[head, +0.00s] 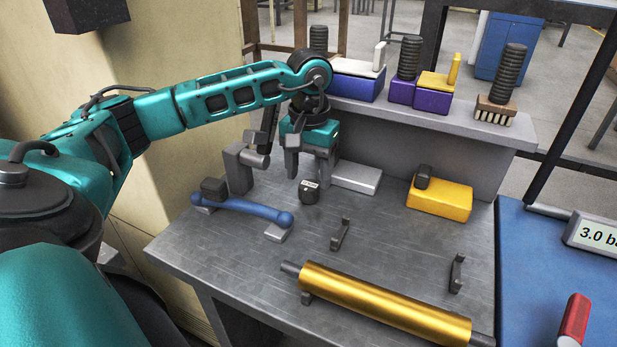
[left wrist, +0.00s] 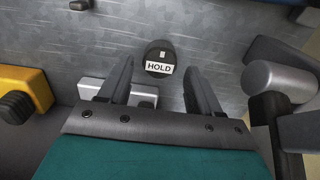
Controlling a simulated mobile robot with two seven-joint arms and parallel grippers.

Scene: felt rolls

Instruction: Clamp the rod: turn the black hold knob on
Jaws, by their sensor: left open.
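The black hold knob (head: 309,191) stands on the grey metal bench, with a white label on its front. In the left wrist view the label on the knob (left wrist: 160,51) reads HOLD, and a small pale mark shows on its top. My left gripper (head: 306,168) is open and empty, pointing down just above and behind the knob. In the left wrist view the knob shows between and just beyond the fingertips (left wrist: 159,70), apart from both. A gold roll (head: 385,302) with dark rod ends lies along the bench's front. My right gripper is not in view.
A grey bracket with a short cylinder (head: 240,170) stands close left of the gripper. A blue bar (head: 245,209) with round ends lies in front of it. A pale block (head: 356,178) and a yellow block (head: 440,198) sit behind. Two dark hooks (head: 340,234) stand on the mostly clear middle.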

